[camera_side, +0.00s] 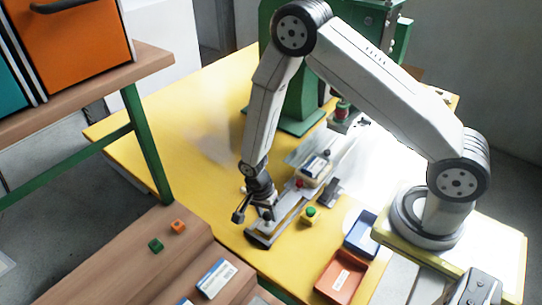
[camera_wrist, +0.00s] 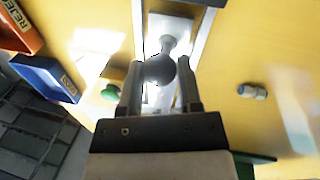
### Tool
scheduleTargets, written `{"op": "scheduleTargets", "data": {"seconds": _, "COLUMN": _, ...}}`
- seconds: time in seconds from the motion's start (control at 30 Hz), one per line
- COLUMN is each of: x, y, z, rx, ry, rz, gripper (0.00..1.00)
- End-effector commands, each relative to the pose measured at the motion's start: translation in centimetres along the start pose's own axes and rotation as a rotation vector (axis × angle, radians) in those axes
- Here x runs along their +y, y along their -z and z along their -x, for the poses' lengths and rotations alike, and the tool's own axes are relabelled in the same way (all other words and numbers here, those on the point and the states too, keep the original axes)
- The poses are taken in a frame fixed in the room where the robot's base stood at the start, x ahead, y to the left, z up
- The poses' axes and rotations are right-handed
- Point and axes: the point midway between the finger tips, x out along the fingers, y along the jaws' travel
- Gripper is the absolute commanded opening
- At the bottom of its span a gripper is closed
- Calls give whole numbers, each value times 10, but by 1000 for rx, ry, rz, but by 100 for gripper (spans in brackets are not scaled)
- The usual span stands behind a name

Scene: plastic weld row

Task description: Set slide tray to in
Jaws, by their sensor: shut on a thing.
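The slide tray (camera_side: 288,212) is a pale metal tray on a straight track that runs from the front of the yellow table back toward the green machine (camera_side: 296,100). In the wrist view its pale surface (camera_wrist: 170,25) lies between two rails, with a dark round knob (camera_wrist: 160,68) at the near end. My gripper (camera_side: 266,213) is low over the front end of the track. In the wrist view my gripper (camera_wrist: 160,88) has its two fingers on either side of the knob, shut on it.
A blue bin (camera_side: 361,234) and a red bin (camera_side: 342,276) lie farther right. A small white and blue piece (camera_wrist: 252,91) is on the table's other side. An orange cube (camera_side: 178,226) sits on the wooden bench.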

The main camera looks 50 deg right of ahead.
Motion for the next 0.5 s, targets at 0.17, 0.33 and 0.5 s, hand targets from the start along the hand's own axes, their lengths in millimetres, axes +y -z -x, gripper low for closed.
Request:
{"op": "scheduleTargets", "data": {"seconds": 0.17, "x": 5, "y": 22, "z": 0, "rx": -1, "ry": -3, "rz": -5, "gripper": 0}}
{"op": "scheduleTargets", "data": {"seconds": 0.33, "x": 11, "y": 54, "z": -1, "rx": -1, "ry": -3, "rz": -5, "gripper": 0}}
{"op": "scheduleTargets", "data": {"seconds": 0.5, "x": 18, "y": 91, "z": -2, "rx": -2, "ry": -2, "rz": -8, "gripper": 0}}
